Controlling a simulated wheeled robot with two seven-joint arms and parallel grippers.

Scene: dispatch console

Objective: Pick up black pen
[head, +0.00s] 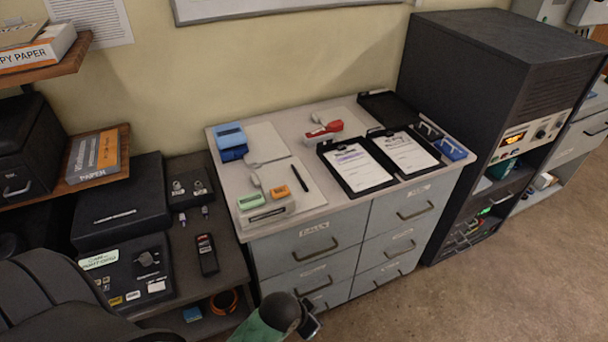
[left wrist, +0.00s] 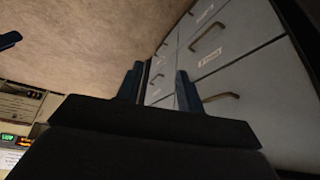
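My left gripper (head: 312,308) is low in front of the drawers, well below and in front of the pen. In the left wrist view my left gripper (left wrist: 158,85) has its two dark blue fingers apart with nothing between them. The pen does not show in that view. A dark blue tip at the left wrist view's left edge may be part of my right gripper (left wrist: 9,40); its opening cannot be seen.
Two clipboards (head: 357,187), a red stapler-like item (head: 324,129) and a blue box (head: 230,140) stand on the cabinet top. A tall dark rack (head: 480,60) stands right. A lower dark desk (head: 222,250) with devices is left. Drawer handles (head: 320,250) project forward.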

